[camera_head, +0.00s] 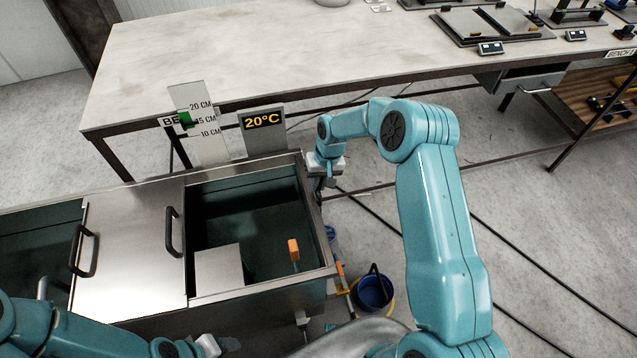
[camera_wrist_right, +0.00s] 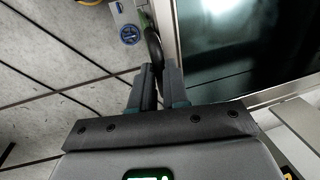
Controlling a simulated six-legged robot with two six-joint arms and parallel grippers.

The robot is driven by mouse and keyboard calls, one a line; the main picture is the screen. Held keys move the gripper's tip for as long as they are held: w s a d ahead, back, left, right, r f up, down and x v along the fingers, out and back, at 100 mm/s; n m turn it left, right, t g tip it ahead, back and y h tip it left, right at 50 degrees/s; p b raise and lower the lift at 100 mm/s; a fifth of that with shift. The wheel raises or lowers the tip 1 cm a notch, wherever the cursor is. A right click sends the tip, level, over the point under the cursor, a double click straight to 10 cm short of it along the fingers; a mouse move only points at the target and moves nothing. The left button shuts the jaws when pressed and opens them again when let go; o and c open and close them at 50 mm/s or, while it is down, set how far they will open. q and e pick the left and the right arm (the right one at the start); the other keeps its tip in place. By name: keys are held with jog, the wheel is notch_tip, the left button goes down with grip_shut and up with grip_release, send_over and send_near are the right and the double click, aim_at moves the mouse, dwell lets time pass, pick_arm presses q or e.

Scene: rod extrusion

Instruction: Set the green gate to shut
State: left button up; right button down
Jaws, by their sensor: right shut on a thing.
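My right gripper (camera_head: 330,178) is at the tank's right side, just outside the rim. In the right wrist view its fingers (camera_wrist_right: 154,72) are shut on a dark rounded handle (camera_wrist_right: 153,44) beside the tank's edge. A pale plate with a round blue sticker (camera_wrist_right: 128,34) is left of the handle, and a small green patch (camera_wrist_right: 142,4) shows at the top edge. I cannot tell whether that patch is the green gate, or how the gate is set. My left gripper (camera_head: 212,346) is low in the head view, in front of the tank; its fingers are unclear.
The steel tank (camera_head: 325,272) holds dark liquid, a pale block (camera_head: 219,267) and an orange-topped piece (camera_head: 293,248). A lid (camera_head: 128,250) with black handles is left. A level scale (camera_head: 205,140) and 20°C sign (camera_head: 262,130) stand behind. A blue bucket (camera_head: 373,291) and cables are on the floor.

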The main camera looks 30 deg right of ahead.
jog(key=shift+s+f, duration=0.1)
jog(key=c, duration=1.4)
grip_release()
jog(key=shift+f, duration=0.1)
jog(key=shift+o, duration=1.4)
jog(key=shift+r, duration=0.3)
jog(key=d+r+b, duration=0.1)
jog(key=d+r, duration=0.2)
jog(key=r, duration=1.2)
jog(key=shift+s+r, duration=0.2)
jog(key=shift+s, duration=0.1)
